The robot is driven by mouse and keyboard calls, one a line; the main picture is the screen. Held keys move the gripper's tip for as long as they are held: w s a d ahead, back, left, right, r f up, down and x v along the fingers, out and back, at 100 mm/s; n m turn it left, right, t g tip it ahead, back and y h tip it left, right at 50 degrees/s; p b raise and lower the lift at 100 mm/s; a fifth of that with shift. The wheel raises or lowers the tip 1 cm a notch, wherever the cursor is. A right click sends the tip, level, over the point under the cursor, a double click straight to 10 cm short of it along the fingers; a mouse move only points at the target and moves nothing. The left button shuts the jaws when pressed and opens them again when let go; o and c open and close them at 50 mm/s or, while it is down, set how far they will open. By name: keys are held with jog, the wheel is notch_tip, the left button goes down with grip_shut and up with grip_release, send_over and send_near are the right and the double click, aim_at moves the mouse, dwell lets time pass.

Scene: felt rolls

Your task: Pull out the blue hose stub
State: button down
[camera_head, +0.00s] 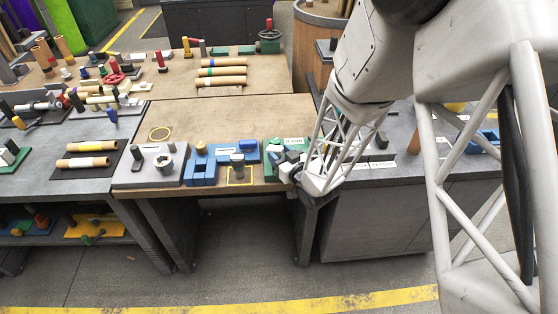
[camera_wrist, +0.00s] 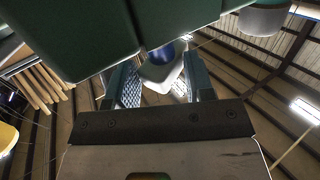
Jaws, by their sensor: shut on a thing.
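My gripper (camera_wrist: 162,82) points toward a dark green block (camera_wrist: 75,40), which fills the upper left of the wrist view. Its two fingers are shut on the blue hose stub (camera_wrist: 181,45), which shows as a blue piece with a pale grey collar (camera_wrist: 163,72) between the fingers. Where the stub meets the green block is hard to make out. In the head view my gripper (camera_head: 291,168) is at the right end of the front wooden table, at the green fixture (camera_head: 296,142). The stub is hidden there by my gripper and arm.
Left of the green fixture stand a blue fixture (camera_head: 203,172), a dark grey cylinder (camera_head: 237,162) inside a yellow outline, and a grey plate (camera_head: 140,172) with a cup. The wooden table (camera_head: 225,115) is bare further back.

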jog(key=shift+r, duration=0.2)
jog(key=shift+c, duration=2.3)
grip_release()
jog(key=v, duration=0.7)
jog(key=shift+s, duration=0.35)
jog(key=shift+d, duration=0.15)
